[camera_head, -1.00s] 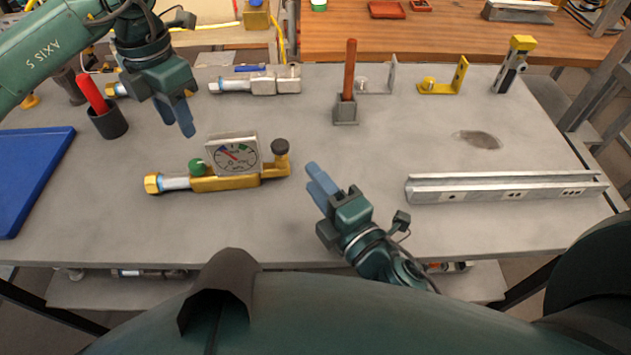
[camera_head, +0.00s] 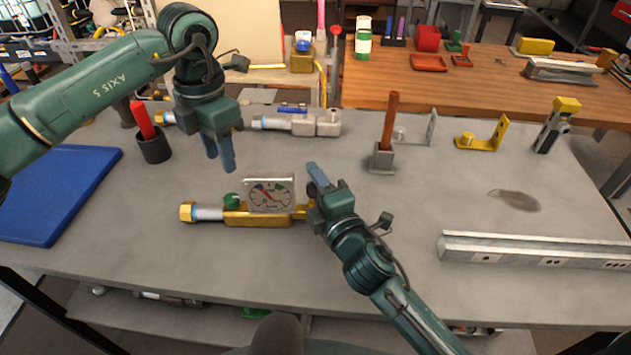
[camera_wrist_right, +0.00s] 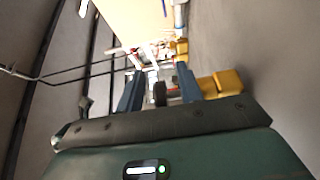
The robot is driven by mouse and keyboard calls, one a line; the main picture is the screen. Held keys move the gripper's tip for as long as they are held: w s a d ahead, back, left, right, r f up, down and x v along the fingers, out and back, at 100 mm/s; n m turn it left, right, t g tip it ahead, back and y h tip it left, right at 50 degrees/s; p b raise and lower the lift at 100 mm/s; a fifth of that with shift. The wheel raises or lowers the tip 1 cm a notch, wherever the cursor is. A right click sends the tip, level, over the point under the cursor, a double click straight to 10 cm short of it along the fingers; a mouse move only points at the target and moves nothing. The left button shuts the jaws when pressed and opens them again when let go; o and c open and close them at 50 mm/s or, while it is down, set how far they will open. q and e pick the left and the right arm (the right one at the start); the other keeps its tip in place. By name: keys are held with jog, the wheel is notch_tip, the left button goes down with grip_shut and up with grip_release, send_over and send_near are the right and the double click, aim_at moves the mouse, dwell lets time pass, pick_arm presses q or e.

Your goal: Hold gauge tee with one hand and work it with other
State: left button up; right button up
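The gauge tee (camera_head: 258,218) lies on the grey bench. It has a brass body, a square white-faced dial (camera_head: 270,194), a green knob (camera_head: 232,201) and a bluish-white pipe with a brass nut at its left end. My right gripper (camera_head: 314,188) is at the tee's right end and hides the black knob in the head view. In the right wrist view the black knob (camera_wrist_right: 160,93) shows between the two blue fingers, with gaps on both sides. My left gripper (camera_head: 220,158) hangs above and behind the dial, fingers apart, pointing down, holding nothing.
A grey valve piece (camera_head: 300,122) lies behind the tee. A red-handled tool stands in a dark cup (camera_head: 154,148) at left, beside a blue mat (camera_head: 55,190). A grey holder (camera_head: 382,160) with a brown rod stands right of centre. A metal rail (camera_head: 540,251) lies front right.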

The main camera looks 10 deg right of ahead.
jog(key=shift+w, duration=0.1)
jog(key=shift+c, duration=0.4)
grip_shut()
dwell(1.0)
